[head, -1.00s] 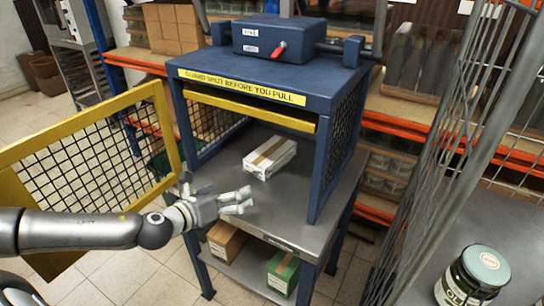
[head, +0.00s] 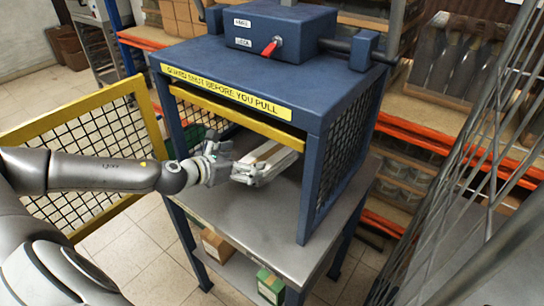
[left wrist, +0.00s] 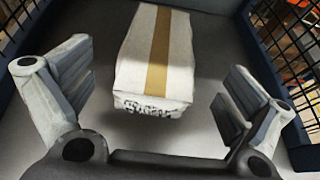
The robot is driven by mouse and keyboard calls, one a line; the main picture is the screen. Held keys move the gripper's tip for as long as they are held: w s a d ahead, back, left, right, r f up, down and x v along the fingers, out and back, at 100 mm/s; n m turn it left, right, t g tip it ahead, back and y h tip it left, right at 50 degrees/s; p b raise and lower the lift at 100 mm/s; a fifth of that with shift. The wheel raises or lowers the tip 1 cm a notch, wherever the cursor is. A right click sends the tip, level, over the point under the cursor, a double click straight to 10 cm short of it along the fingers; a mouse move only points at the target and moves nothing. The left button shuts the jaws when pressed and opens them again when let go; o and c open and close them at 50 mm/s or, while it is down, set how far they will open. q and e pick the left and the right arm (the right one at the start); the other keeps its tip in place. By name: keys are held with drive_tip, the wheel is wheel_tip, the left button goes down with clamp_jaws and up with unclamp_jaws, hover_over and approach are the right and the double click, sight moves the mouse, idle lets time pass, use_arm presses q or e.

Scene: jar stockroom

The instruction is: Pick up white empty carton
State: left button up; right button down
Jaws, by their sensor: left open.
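The white carton (head: 277,160) with a tan tape strip lies on the metal bed inside the blue press. It also shows in the left wrist view (left wrist: 135,62), lengthwise ahead of the fingers, with dark marks on its near end. My left gripper (head: 238,164) is at the press opening, at the carton's near end. In the left wrist view my left gripper (left wrist: 157,95) is open, with one finger on each side of the carton's near end and gaps between. In the head view the fingers hide part of the carton. My right gripper is not in view.
The blue press (head: 240,102) has a yellow-edged top opening and mesh sides. A yellow mesh guard (head: 85,140) stands swung open at left. A brown box (head: 217,245) and a green box (head: 270,287) are on the lower shelf. Wire bars (head: 465,170) stand at right.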

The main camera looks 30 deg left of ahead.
sight(267, 156)
use_arm(q)
drive_tip(key=p+x, duration=0.1)
drive_tip(key=x, duration=0.2)
drive_tip(key=shift+r, duration=0.15)
drive_tip(key=shift+w+d, duration=0.15)
drive_tip(key=shift+w, duration=0.2)
drive_tip(key=shift+w+f+p, duration=0.25)
drive_tip(key=shift+f+p, duration=0.05)
drive_tip(key=shift+f, duration=0.05)
drive_tip(key=shift+w+d, duration=0.1)
drive_tip(key=shift+w, duration=0.15)
drive_tip(key=p+x, duration=0.1)
drive_tip(key=x, duration=0.3)
drive_tip(key=shift+w+f, duration=0.15)
drive_tip(key=shift+f, duration=0.15)
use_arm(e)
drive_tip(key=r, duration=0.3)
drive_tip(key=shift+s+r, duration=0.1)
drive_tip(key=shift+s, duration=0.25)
use_arm(q)
drive_tip(key=shift+c, duration=0.4)
drive_tip(key=shift+f, duration=0.1)
drive_tip(key=c, duration=0.9)
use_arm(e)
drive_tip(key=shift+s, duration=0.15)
